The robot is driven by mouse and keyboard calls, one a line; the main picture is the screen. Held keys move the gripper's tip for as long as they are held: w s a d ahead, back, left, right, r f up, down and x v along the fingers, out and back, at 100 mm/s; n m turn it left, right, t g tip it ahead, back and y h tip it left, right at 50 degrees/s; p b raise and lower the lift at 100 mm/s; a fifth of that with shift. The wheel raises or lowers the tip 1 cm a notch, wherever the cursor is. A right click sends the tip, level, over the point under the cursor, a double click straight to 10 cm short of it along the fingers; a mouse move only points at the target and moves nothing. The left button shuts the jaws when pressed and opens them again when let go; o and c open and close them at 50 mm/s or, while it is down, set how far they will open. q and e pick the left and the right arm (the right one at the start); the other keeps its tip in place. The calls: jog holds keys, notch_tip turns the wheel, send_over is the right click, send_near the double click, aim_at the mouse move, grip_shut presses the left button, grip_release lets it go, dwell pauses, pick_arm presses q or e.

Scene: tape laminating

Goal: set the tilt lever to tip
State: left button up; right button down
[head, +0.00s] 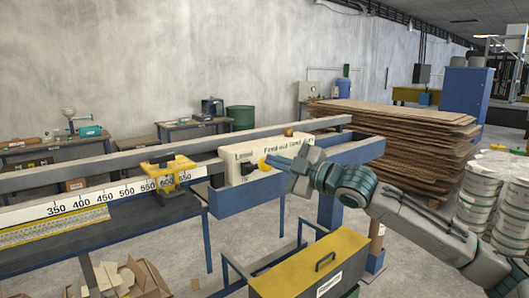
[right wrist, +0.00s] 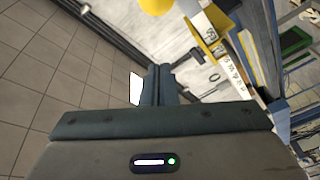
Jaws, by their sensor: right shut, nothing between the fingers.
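A cream control box (head: 236,165) with printed lettering, too small to read surely, stands at the end of the blue-framed bench. A yellow round knob (head: 263,163) sits at its front; a yellow round shape at the top of the right wrist view (right wrist: 156,5) looks like the same knob. A small dark handle (head: 247,169) is beside it on the box face. I cannot tell the lever's setting. My right gripper (head: 296,163) is shut and empty, close to the right of the knob; contact is unclear. Its fingers show in the right wrist view (right wrist: 155,82). My left gripper is out of view.
A long ruler scale (head: 75,203) and a yellow carriage (head: 168,172) lie along the bench to the left. A box with a yellow lid (head: 315,262) stands below my right arm. Stacked brown boards (head: 400,138) and white rolls (head: 485,190) are at the right.

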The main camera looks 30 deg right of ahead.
aim_at(258, 164)
jog(key=shift+f+p+x, duration=0.2)
jog(key=shift+p+x, duration=2.4)
jog(key=shift+x, duration=0.8)
jog(key=d+f, duration=0.1)
jog(key=d+f+p, duration=0.1)
jog(key=d, duration=0.1)
jog(key=shift+s, duration=0.1)
